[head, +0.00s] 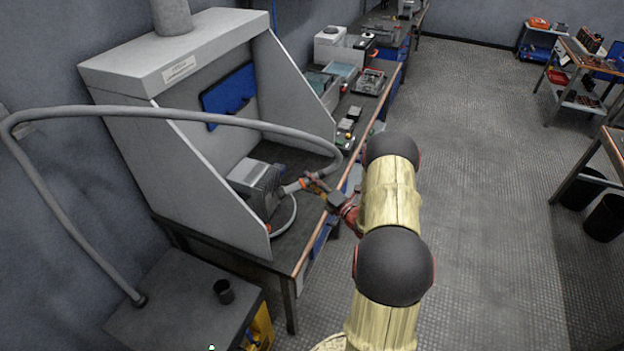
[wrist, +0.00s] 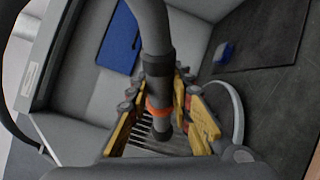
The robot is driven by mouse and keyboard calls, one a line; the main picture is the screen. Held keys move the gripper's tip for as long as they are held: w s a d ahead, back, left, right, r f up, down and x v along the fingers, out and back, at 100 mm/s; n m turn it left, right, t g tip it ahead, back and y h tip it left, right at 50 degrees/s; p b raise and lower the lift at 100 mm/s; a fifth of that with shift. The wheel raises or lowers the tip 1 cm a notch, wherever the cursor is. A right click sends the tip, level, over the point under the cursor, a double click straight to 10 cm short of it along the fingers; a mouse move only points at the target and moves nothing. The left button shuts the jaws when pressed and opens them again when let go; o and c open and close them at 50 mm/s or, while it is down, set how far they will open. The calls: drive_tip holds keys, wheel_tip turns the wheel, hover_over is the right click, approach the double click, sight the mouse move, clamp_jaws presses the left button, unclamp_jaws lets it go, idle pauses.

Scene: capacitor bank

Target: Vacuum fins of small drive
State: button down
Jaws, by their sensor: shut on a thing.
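The small drive (head: 257,187) is a grey box with dark fins on one side, standing inside the grey hood. Its fins (wrist: 140,145) show partly in the wrist view, behind and below the nozzle. My gripper (head: 313,186) is shut on the vacuum nozzle (head: 293,187), a dark tube with an orange ring, just right of the drive. In the wrist view, the yellow fingers of my gripper (wrist: 168,100) flank the nozzle (wrist: 161,128). Its tip points toward the fins. I cannot tell whether it touches them.
A grey hose (head: 190,116) arches across the hood (head: 215,60) from a dark cabinet (head: 180,310) at lower left. A pale cable (head: 290,218) curves beside the drive. Trays and devices crowd the bench further back. The floor (head: 470,200) to the right is clear.

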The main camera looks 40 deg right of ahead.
sight(305, 183)
drive_tip(key=shift+s+a+r+p, duration=0.1)
drive_tip(key=shift+s+a+p, duration=0.25)
drive_tip(key=shift+a, duration=0.45)
drive_tip(key=shift+s+a+p, duration=0.2)
drive_tip(key=shift+s+a, duration=0.1)
drive_tip(key=shift+a, duration=0.45)
wheel_tip(305, 183, down, 4)
drive_tip(key=shift+r+b, duration=0.1)
drive_tip(key=shift+b, duration=1.05)
drive_tip(key=shift+w+d, duration=0.1)
drive_tip(key=shift+w+d+b, duration=0.25)
drive_tip(key=shift+w+d, duration=0.1)
drive_tip(key=shift+d, duration=0.5)
drive_tip(key=shift+w+d+b, duration=0.2)
drive_tip(key=shift+w+d, duration=0.1)
drive_tip(key=shift+d, duration=0.6)
